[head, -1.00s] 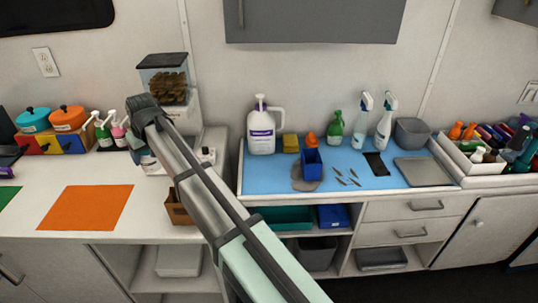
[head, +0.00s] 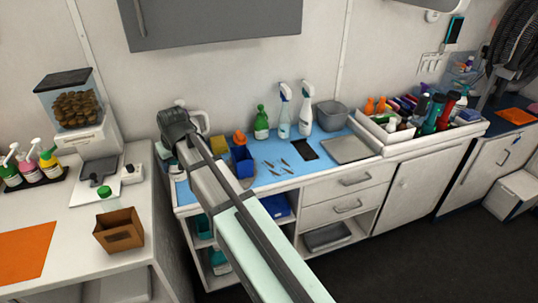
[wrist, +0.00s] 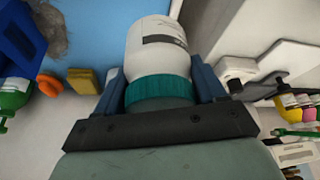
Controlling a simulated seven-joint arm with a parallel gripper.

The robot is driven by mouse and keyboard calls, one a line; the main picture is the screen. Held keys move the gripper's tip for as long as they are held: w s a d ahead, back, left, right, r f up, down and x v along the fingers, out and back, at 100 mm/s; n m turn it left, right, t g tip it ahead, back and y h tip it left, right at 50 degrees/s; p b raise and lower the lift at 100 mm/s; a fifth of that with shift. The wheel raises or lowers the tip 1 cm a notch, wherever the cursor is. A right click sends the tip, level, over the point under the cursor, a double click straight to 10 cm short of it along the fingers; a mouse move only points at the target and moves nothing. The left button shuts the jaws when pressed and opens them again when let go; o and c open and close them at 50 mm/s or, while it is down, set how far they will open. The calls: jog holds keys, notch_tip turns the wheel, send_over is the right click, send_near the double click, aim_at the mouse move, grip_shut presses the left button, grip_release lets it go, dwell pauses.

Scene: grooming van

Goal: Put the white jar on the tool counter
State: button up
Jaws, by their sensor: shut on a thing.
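My gripper (wrist: 158,90) is shut on the white jar (wrist: 157,52), with one blue finger on each side near its teal lid (wrist: 160,91). In the head view my arm reaches to the left end of the counter with the blue mat (head: 290,163), and my own wrist hides most of the gripper and jar there. I cannot tell whether the jar touches anything below. This counter holds small metal tools (head: 277,168) and a dark flat pad (head: 304,149).
A blue cup (head: 242,162), an orange item, a yellow sponge (head: 218,148), a green bottle (head: 261,123), spray bottles (head: 305,110) and a grey bin (head: 331,115) stand on the mat. A grey tray (head: 350,149) lies right. A brown box (head: 119,231) is on the left counter.

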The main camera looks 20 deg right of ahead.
jog(key=shift+d, duration=0.35)
jog(key=shift+f, duration=5.05)
jog(key=shift+f, duration=0.1)
jog(key=o, duration=1.2)
jog(key=v, duration=1.2)
jog(key=shift+a, duration=0.1)
